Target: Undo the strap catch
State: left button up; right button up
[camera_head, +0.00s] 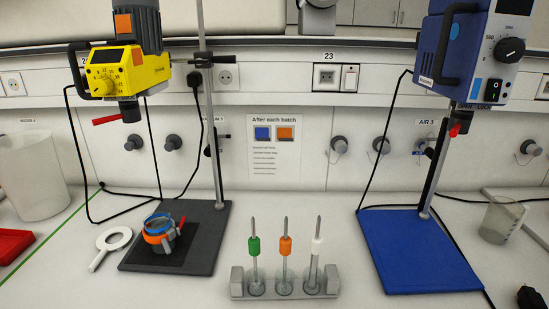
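A small vessel (161,245) stands on the dark base plate (200,262) of the left stand. An orange and blue strap (154,238) runs around it. A small red lever (181,225) sticks up at its right side, apparently part of the strap catch. The lever's exact position on the catch is too small to tell. Neither of my grippers shows, and nothing is touching the vessel or strap.
A yellow stirrer (128,72) hangs above the vessel. A rack (285,291) with several coloured-collar shafts stands centre. A blue stirrer (470,50), blue base plate (418,250) and beaker (500,220) are at right.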

aim_at(181, 224)
jog(key=u, duration=0.55)
jog(key=k, duration=1.3)
jog(key=u, duration=1.1)
jog(key=i, duration=1.4)
jog(key=z, duration=0.65)
